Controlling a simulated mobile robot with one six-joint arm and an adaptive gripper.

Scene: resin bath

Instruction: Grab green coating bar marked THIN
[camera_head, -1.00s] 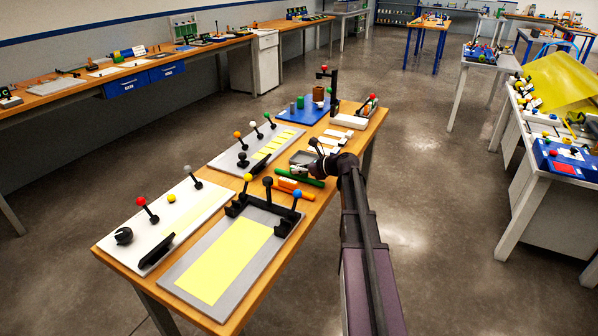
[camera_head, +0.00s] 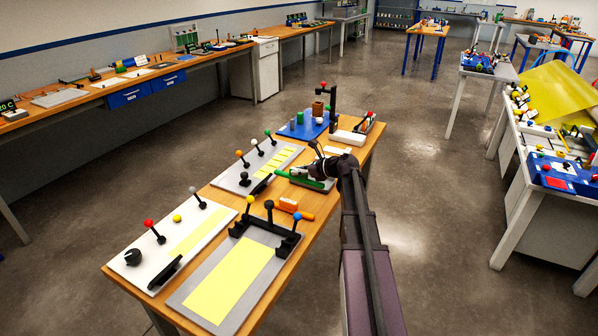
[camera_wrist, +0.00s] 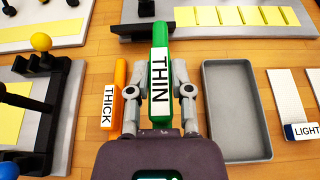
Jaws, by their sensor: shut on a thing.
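The green coating bar marked THIN (camera_wrist: 160,72) is upright in the middle of the wrist view, its white label facing the camera. My gripper (camera_wrist: 161,90) is shut on it, one grey finger on each side of the label. In the head view the green bar (camera_head: 284,174) is held at the end of my arm, apart from the orange bar and seemingly above the table.
An empty grey tray (camera_wrist: 205,110) lies right of the green bar. A board with yellow strips (camera_wrist: 215,32) lies beyond. A black-framed coating plate (camera_wrist: 65,110) stands left. White strips, one labelled LIGHT (camera_wrist: 302,131), lie at the right.

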